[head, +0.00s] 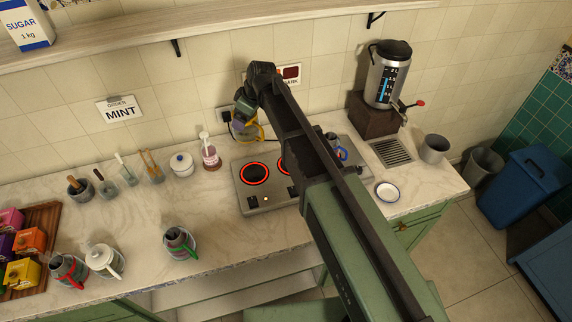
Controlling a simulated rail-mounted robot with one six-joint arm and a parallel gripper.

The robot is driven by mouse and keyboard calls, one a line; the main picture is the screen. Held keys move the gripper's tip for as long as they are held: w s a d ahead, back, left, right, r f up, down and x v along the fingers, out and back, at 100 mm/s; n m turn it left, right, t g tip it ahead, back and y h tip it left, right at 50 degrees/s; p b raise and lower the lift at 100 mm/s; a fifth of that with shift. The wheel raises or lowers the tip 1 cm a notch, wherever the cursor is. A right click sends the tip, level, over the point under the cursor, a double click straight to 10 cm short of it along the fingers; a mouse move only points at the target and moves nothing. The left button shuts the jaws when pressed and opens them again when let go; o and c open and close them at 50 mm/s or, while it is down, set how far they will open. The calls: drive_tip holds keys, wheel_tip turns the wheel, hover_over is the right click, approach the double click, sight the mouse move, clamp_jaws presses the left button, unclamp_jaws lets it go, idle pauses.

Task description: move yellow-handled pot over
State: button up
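A yellow loop handle (260,133) shows just beside and below my gripper (243,112), at the back of the stove near the wall. The stove (246,203) has two glowing red burners in view, the left one (255,174) bare. My arm crosses the stove and hides part of its middle and right side.
A blue-handled pot (334,140) stands at the stove's right. A green-handled pot (179,238), a white pot (101,257) and a red-handled pot (64,267) stand front left. A jar (210,157) is left of the stove; a saucer (387,192) is right. Counter between is clear.

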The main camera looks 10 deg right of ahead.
drive_tip(key=shift+d+n, duration=0.3)
drive_tip(key=shift+d, duration=0.2)
drive_tip(key=shift+s+a+n, duration=0.1)
drive_tip(key=shift+a+n, duration=0.1)
drive_tip(key=shift+n, duration=0.2)
wheel_tip(320, 180, down, 21)
drive_tip(key=b, duration=2)
drive_tip(key=shift+r+b, duration=0.2)
drive_tip(key=shift+b, duration=0.1)
drive_tip(key=shift+r+p, duration=0.3)
drive_tip(key=shift+f, duration=0.2)
drive_tip(key=o, duration=1)
drive_tip(key=shift+r, duration=0.1)
